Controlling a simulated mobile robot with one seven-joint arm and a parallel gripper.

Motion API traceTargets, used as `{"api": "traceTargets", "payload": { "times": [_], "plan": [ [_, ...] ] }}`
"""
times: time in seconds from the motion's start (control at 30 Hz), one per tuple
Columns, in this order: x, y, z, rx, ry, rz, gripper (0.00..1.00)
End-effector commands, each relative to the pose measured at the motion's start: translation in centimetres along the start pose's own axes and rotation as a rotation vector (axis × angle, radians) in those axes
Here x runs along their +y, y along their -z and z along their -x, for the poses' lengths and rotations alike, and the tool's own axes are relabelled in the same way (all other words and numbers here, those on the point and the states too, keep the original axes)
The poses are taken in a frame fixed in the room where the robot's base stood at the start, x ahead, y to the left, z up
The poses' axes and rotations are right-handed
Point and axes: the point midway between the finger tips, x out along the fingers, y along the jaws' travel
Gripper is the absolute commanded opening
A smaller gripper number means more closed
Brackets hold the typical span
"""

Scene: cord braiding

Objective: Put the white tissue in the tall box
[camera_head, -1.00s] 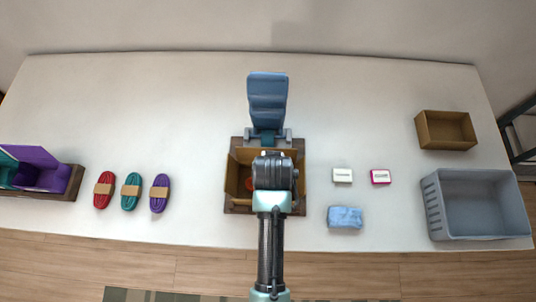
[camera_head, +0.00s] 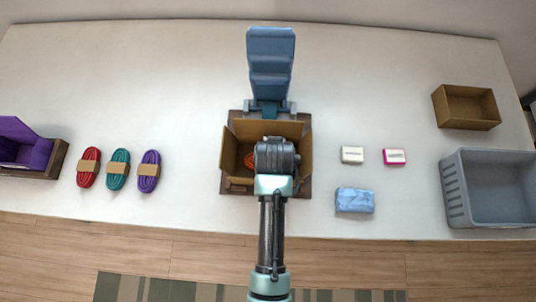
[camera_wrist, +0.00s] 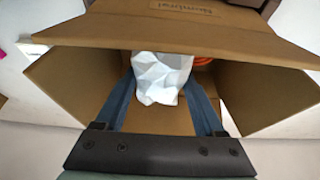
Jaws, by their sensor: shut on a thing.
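The tall box is an open brown cardboard box (camera_head: 238,136) with raised flaps, in the middle of the table in the head view. It also fills much of the wrist view (camera_wrist: 268,93). The white tissue (camera_wrist: 160,75) is a crumpled, faceted white lump between my gripper's blue fingers in the wrist view. My gripper (camera_wrist: 160,95) is shut on it, with the fingers reaching in over the box opening. In the head view my wrist hides the tissue and the fingers. Something orange (camera_head: 249,160) shows inside the box.
The box stands on a dark wooden base with a blue stepped piece (camera_head: 271,60) behind it. Red (camera_head: 88,168), teal (camera_head: 118,170) and purple (camera_head: 149,172) cord bundles lie left. A blue packet (camera_head: 355,200), two small boxes, a brown tray (camera_head: 466,107) and a grey bin (camera_head: 458,188) are right.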

Motion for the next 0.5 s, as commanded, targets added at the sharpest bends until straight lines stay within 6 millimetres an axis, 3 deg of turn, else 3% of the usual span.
{"api": "traceTargets", "payload": {
  "times": [0.3,0.33,0.47,0.5],
  "plan": [
    [0.01,-0.13,-0.32,0.0,0.0,0.0,0.2],
    [0.01,-0.13,-0.32,0.0,0.0,0.0,0.75],
    [0.01,-0.12,-0.32,0.001,0.0,0.0,0.98],
    [0.01,-0.12,-0.32,0.001,0.0,0.0,1.0]
  ]
}}
